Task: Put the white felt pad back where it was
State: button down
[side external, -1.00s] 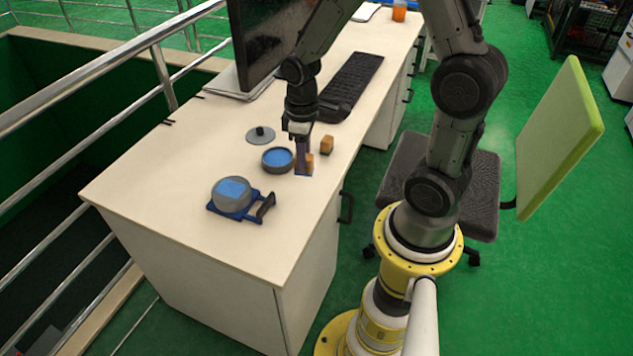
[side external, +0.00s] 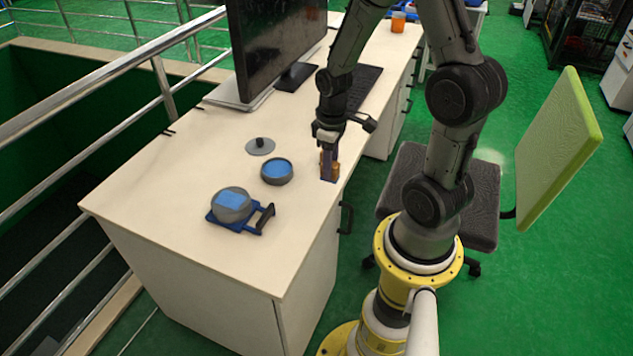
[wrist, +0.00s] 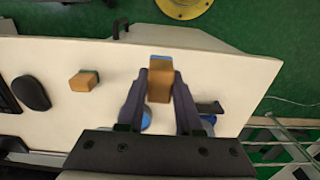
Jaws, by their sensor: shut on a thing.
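My gripper (side external: 328,178) is low over the right edge of the desk in the side view. In the wrist view my gripper (wrist: 160,95) is shut on a wood-coloured block (wrist: 160,78), held between its two dark fingers. A second wood-coloured block (wrist: 90,80) with a dark green side lies apart on the desk, left of the gripper in the wrist view. In the side view the fingers partly hide the wood-coloured blocks, and I cannot tell them apart there. I cannot make out a white felt pad in either view.
On the pale desk (side external: 160,190) stand a round dish with a blue inside (side external: 277,171), a grey lid with a knob (side external: 260,147), and a grey round piece (side external: 231,204) on a blue handled base (side external: 250,222). A monitor (side external: 275,45) stands behind. The desk's near left is clear.

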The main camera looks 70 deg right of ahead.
jog(key=w+f, duration=0.1)
jog(key=f, duration=0.1)
jog(key=w+d+f, duration=0.1)
jog(key=w+f, duration=0.1)
jog(key=w+d+f, duration=0.1)
jog(key=shift+w+d+f, duration=0.2)
jog(key=shift+d+f, duration=0.05)
jog(key=shift+f, duration=0.15)
jog(key=shift+w+d+f, duration=0.1)
jog(key=shift+w+f, duration=0.05)
jog(key=shift+f, duration=1.55)
jog(key=shift+f, duration=0.1)
jog(key=c, duration=0.6)
grip_release()
